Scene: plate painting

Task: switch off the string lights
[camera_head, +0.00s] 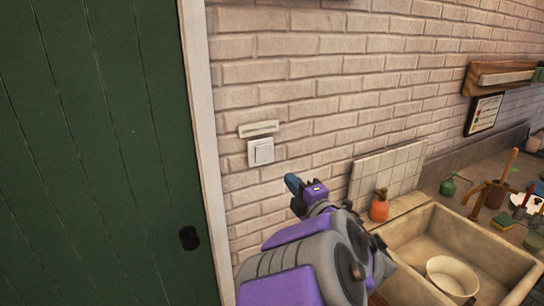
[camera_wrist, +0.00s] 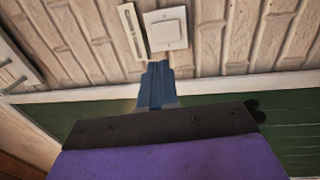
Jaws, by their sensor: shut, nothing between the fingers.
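A white square wall switch (camera_head: 261,152) is mounted on the pale brick wall, right of the green door. It also shows at the top of the wrist view (camera_wrist: 166,29). A narrow label plate (camera_head: 259,128) sits just above it, and beside it in the wrist view (camera_wrist: 131,31). My gripper (camera_head: 291,182) is to the right of and lower than the switch in the head view. Its blue fingers (camera_wrist: 158,72) are shut and empty, pointing toward the switch in the wrist view. I cannot tell the exact gap to the switch. No string lights show.
The green door (camera_head: 100,150) with a dark knob (camera_head: 189,238) fills the left. A stone sink (camera_head: 460,240) holding a bowl (camera_head: 452,275) stands at right. An orange spray bottle (camera_head: 379,206) stands by the tiles. The wall around the switch is clear.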

